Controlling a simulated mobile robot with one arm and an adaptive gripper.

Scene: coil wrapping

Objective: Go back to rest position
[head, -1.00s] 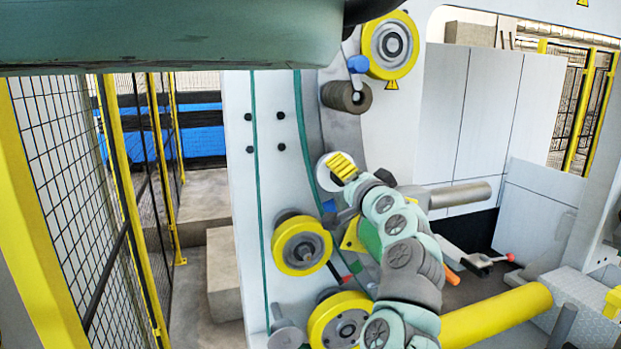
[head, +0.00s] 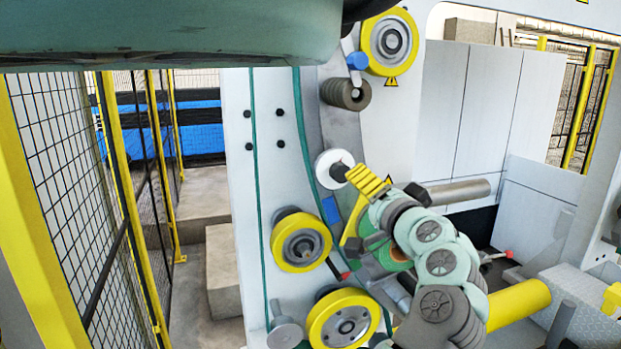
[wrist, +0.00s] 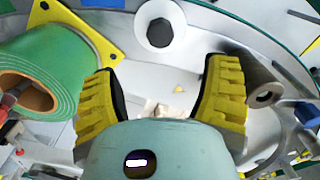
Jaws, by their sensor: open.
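My gripper (head: 366,180) shows in the head view with its yellow ribbed fingers in front of the white machine panel. It is beside the white round disc (head: 334,168) with a dark hub. In the wrist view both yellow fingers of my gripper (wrist: 163,95) stand well apart, with nothing held between them. A green roll (wrist: 70,65) with a brown core lies to the left of the fingers in the wrist view. It is partly hidden by my arm in the head view.
Yellow-rimmed rollers (head: 301,240) stand left of and below my gripper, with another (head: 389,42) above. A dark grey roller (head: 346,94) juts out above it. A yellow cylinder (head: 515,301) lies at the lower right. A mesh fence (head: 60,180) stands at the left.

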